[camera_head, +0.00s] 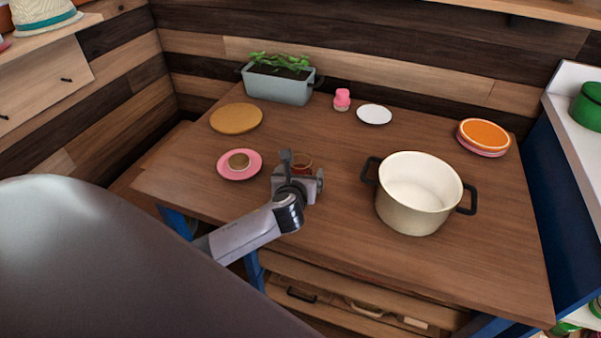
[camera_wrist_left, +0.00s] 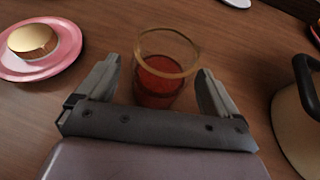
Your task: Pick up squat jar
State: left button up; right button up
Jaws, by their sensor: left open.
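The squat jar (camera_wrist_left: 160,85) is a clear glass with a tan rim and dark red contents. In the left wrist view it stands upright on the wooden table between the fingers of my left gripper (camera_wrist_left: 158,70), with gaps visible at both sides. In the head view the jar (camera_head: 303,160) is mostly hidden behind my left gripper (camera_head: 303,172), which is open and low over the table. My right gripper is not in view.
A pink plate (camera_head: 225,171) with a small round cake (camera_head: 239,160) lies left of the jar. A cream pot (camera_head: 413,215) with black handles stands to the right. A planter (camera_head: 277,85), pink jar (camera_head: 342,98) and white plate (camera_head: 374,115) are behind. Bare tabletop lies between jar and pot.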

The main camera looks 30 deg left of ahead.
pick_arm(q)
jog(key=shift+x, duration=1.1)
jog(key=shift+r, duration=0.1)
jog(key=c, duration=1.3)
jog(key=shift+r, duration=0.1)
notch_tip(320, 180, up, 20)
jog(key=p, duration=0.3)
jog(key=shift+p, duration=0.3)
